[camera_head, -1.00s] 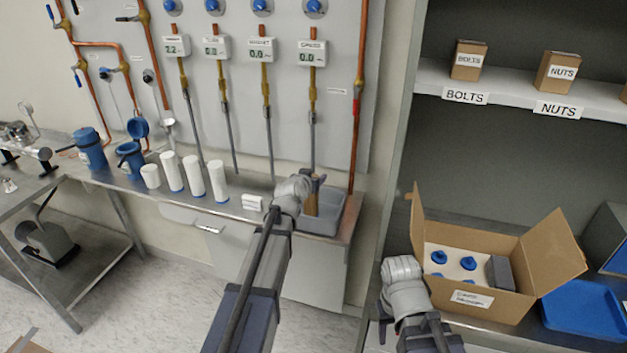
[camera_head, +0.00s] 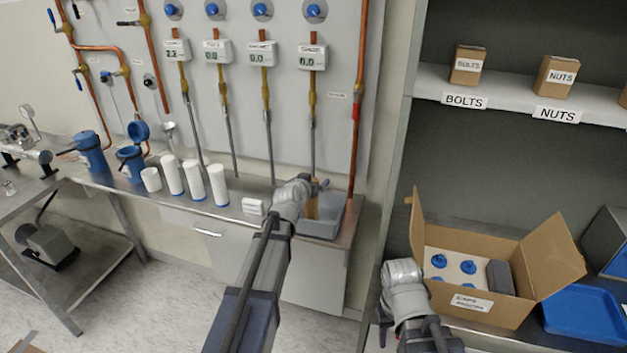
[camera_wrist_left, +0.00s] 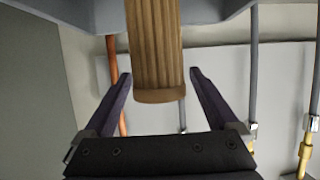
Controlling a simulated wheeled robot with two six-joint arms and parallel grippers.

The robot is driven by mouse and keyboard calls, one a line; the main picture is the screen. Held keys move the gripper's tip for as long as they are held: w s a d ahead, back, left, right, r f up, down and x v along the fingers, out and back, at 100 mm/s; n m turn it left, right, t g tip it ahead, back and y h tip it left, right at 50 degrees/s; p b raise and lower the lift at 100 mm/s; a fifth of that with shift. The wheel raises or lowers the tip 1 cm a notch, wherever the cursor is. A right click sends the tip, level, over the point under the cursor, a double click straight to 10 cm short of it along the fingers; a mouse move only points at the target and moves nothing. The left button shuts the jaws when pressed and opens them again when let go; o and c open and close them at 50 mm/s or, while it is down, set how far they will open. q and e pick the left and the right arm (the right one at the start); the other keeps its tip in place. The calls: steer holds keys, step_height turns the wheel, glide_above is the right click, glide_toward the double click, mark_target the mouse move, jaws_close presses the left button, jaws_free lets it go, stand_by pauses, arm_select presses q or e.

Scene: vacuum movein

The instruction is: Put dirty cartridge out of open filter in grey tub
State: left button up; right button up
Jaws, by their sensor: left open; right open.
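The brown, ribbed dirty cartridge (camera_head: 313,208) stands in the grey tub (camera_head: 322,231) at the right end of the bench. In the left wrist view the cartridge (camera_wrist_left: 157,50) comes down from the top, its end between the spread fingers with a gap on each side. My left gripper (camera_head: 319,186) is open just above it. The open filter (camera_head: 130,166) is a blue housing on the left of the bench, its blue lid (camera_head: 138,131) raised. My right gripper (camera_head: 384,330) is low in front of the shelf, near the cardboard box; its fingers are barely visible.
A closed blue filter (camera_head: 90,153) stands at far left. Pipes and gauges line the wall behind. A cardboard box (camera_head: 470,301) and blue tray (camera_head: 585,314) are at right.

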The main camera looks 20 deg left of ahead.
arm_select(q)
steer(key=p+v, duration=0.4)
steer(key=v, duration=0.7)
steer(key=s+d+f+m+g+h, duration=0.1)
steer(key=s+d+f+m+g, duration=0.1)
steer(key=s+d+f+g, duration=0.45)
steer(key=s+d+f+m+g+h, duration=0.1)
steer(key=s+d+f, duration=0.35)
steer(key=d, duration=0.45)
steer(key=s+d+f+g+y, duration=0.1)
steer(key=s+g, duration=0.2)
steer(key=s, duration=0.4)
steer(key=s+d+f+g+y, duration=0.1)
steer(key=s+g+y, duration=0.1)
steer(key=s, duration=0.6)
steer(key=shift+s+d+f+m+g+y, duration=0.15)
steer(key=shift+s+d+m+g+y, duration=0.15)
steer(key=shift+g, duration=0.45)
